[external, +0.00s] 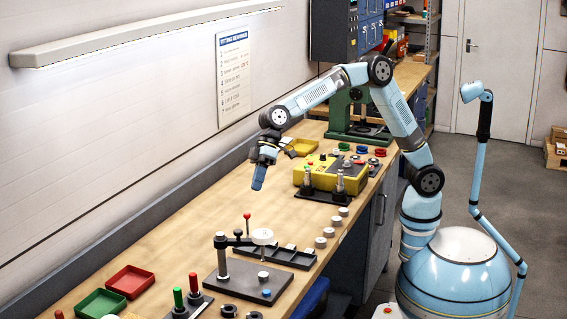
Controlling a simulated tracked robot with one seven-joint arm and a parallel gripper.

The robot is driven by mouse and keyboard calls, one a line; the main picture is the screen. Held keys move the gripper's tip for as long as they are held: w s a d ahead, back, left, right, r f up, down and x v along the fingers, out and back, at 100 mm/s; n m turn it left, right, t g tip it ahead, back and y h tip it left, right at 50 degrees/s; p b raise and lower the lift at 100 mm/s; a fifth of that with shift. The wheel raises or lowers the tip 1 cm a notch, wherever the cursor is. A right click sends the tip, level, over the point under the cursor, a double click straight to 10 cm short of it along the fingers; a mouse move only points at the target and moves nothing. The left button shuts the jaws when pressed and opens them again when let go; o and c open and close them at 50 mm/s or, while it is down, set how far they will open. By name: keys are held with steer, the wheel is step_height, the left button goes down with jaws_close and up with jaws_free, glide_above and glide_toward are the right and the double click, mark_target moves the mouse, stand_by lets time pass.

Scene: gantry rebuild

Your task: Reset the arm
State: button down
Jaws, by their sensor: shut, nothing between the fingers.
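My gripper (258,183) hangs over the workbench (190,210) on its wall side, at the end of my outstretched light blue arm. It points down and is shut, with nothing held. It is left of the yellow box (340,175) and behind the grey fixture plate (244,280) as seen here. The gap between its fingertips and the bench top is hard to judge. My arm arches from the right over the bench.
A fixture with a white disc (262,236) and red-knobbed lever stands mid-bench. Red (130,281) and green (101,303) trays lie front left. A green-based machine (357,133) stands behind the yellow box. Bare wood lies below and left of my gripper.

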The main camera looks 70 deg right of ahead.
steer(key=s+d+r+m+t+h, duration=0.15)
steer(key=d+r, duration=0.25)
steer(key=d, duration=1.5)
steer(key=d+r+m+t+h, duration=0.3)
steer(key=d, duration=1.7)
steer(key=s+d+f+m+h, duration=0.1)
steer(key=s+d+f+m, duration=0.1)
steer(key=s+d, duration=0.7)
steer(key=s+d+f+m+t+h, duration=0.1)
steer(key=s+d+f+m, duration=0.2)
steer(key=s+d, duration=0.6)
steer(key=d, duration=0.6)
steer(key=shift+d+f+h, duration=0.25)
steer(key=shift+h, duration=0.1)
steer(key=shift+s, duration=0.1)
